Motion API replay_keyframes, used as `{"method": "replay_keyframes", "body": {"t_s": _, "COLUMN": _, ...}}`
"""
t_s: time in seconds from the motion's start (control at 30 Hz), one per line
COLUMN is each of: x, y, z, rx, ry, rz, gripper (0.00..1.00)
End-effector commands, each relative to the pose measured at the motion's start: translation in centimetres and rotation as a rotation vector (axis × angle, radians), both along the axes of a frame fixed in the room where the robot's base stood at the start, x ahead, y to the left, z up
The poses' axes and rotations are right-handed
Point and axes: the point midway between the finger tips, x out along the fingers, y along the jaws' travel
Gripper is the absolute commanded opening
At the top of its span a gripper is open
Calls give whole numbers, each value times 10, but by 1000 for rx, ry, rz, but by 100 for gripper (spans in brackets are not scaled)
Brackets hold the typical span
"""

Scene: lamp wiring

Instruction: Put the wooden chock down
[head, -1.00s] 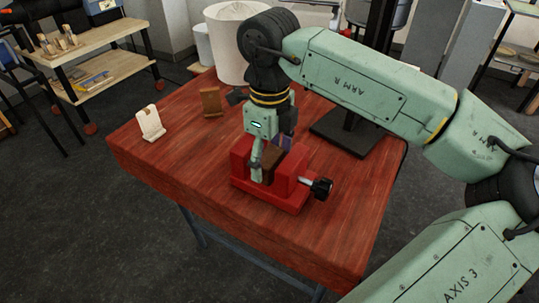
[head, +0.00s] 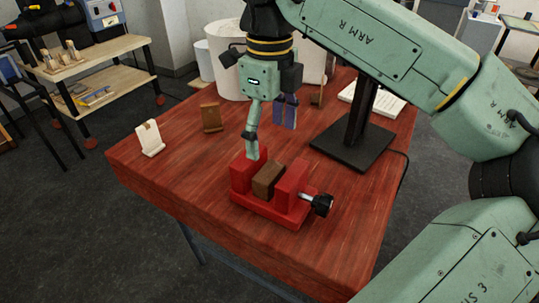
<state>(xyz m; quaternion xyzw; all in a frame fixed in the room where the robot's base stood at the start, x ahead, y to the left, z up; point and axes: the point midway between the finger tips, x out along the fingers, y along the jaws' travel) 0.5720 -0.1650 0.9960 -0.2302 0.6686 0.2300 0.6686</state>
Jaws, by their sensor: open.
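The wooden chock (head: 268,178) is a brown block. It sits between the two jaws of the red vise (head: 270,208) near the front of the red table. My gripper (head: 268,135) is open and empty above the vise, apart from the chock. One green finger hangs in front of the vise's left jaw in the picture; a dark bluish finger shows to its right. Whether the vise jaws press on the chock cannot be told.
A black stand (head: 350,148) with a post is behind the vise. A cream card holder (head: 149,138) and a brown wooden holder (head: 211,117) stand to the left. A pale lampshade (head: 226,60) is at the back. The table's left front is clear.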

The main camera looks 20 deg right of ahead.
Motion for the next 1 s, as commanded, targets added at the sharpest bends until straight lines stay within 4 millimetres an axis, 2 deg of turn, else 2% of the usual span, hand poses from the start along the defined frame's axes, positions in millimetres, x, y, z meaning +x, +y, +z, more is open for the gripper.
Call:
{"method": "replay_keyframes", "body": {"t_s": 0.1, "x": 1, "y": 0, "z": 15, "rx": -1, "ry": -1, "rz": -1, "gripper": 78}}
{"method": "replay_keyframes", "body": {"t_s": 0.23, "x": 0, "y": 0, "z": 23, "rx": 1, "ry": -1, "rz": 0, "gripper": 78}}
{"method": "replay_keyframes", "body": {"t_s": 1.0, "x": 0, "y": 0, "z": 24, "rx": 0, "ry": 0, "rz": -1, "gripper": 78}}
